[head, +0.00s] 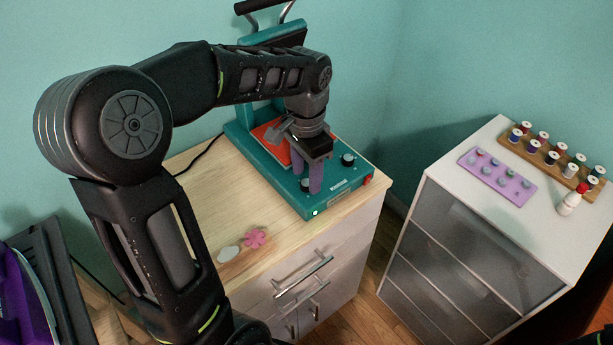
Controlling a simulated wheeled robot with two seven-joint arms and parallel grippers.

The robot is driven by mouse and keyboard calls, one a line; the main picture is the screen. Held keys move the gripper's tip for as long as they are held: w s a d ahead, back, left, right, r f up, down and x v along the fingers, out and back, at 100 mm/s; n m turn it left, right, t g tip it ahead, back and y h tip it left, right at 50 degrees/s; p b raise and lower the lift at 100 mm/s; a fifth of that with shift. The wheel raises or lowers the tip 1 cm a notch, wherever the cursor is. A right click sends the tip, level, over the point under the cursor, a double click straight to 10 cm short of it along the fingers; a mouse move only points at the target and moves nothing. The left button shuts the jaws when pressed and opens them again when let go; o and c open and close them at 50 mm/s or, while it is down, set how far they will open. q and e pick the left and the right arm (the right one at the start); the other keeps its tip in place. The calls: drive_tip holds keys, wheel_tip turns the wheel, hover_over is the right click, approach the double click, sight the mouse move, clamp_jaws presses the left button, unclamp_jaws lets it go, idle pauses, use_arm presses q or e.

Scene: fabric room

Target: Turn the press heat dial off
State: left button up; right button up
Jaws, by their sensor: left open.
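The teal heat press (335,202) stands on the wooden top of a cabinet, its upper part raised at the back. Two dark dials with light marks are on its front panel: a left dial (305,185) and a right dial (348,160). I cannot read which one is the heat dial. My left gripper (312,178) points down over the panel with its purple fingers apart. They are at the left dial and partly hide it; I cannot tell whether they touch it. The right dial is clear of the fingers. My right gripper is out of view.
A red button (367,180) sits at the panel's right corner. A pink flower-shaped piece (255,238) and a pale oval piece (228,254) lie on the cabinet top. A white drawer unit on the right holds a spool rack (548,160), a purple tray (497,176) and a white bottle (571,201).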

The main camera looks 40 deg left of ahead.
use_arm(q)
drive_tip(key=shift+f, duration=0.75)
clamp_jaws()
